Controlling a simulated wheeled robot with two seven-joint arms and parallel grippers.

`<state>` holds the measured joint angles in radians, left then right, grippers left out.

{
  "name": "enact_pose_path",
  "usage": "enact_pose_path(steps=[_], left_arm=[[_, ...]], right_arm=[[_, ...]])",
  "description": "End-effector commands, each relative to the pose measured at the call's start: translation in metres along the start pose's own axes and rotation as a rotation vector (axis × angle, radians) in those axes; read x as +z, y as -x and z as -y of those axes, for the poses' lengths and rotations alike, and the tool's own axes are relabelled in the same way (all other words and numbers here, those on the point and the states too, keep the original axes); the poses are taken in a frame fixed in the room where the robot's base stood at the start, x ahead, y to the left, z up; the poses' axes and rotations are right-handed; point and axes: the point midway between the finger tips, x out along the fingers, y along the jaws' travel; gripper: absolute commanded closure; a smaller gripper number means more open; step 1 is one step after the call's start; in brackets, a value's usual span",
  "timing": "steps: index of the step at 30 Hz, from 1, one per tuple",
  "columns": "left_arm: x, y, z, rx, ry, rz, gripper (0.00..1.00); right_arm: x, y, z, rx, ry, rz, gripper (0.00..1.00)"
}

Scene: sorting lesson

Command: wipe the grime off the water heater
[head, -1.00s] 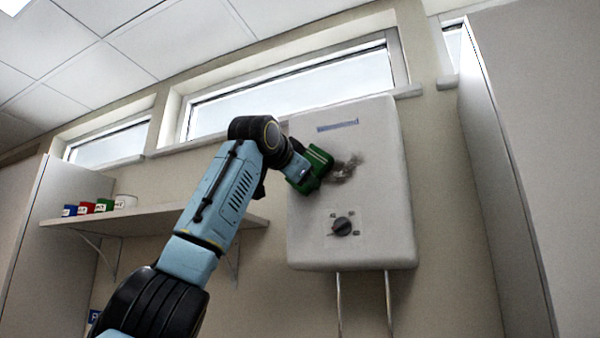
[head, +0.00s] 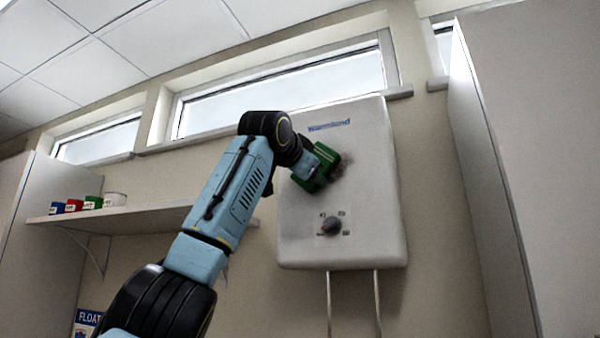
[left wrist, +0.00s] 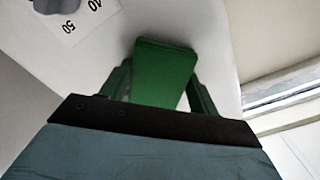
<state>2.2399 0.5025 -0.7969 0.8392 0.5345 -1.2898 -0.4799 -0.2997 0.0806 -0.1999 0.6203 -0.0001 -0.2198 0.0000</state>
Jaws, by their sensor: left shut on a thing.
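The water heater (head: 360,215) is a white box on the wall with a blue brand name at the top and a dark dial (head: 331,225) low on its front. My left gripper (head: 312,172) is shut on a green block-shaped wiper (head: 326,165) and holds it at the heater's front, above the dial. It looks to be against the surface. A dark grime smudge (head: 342,171) shows just right of the wiper; the wiper may hide part of it. In the left wrist view the green wiper (left wrist: 164,72) sits between the fingers. My right gripper is not in view.
A tall pale cabinet (head: 540,170) stands at the right. Two pipes (head: 353,300) run down below the heater. Windows are above.

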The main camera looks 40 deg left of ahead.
Motion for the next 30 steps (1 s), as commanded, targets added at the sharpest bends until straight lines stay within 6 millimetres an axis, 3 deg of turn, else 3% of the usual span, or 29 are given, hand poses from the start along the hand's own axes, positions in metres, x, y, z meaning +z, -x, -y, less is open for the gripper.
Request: enact_pose_path(steps=[30], left_arm=[[-0.044,-0.006,-0.050,0.003,-0.001,-0.001,0.57]], right_arm=[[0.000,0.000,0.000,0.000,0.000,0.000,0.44]])
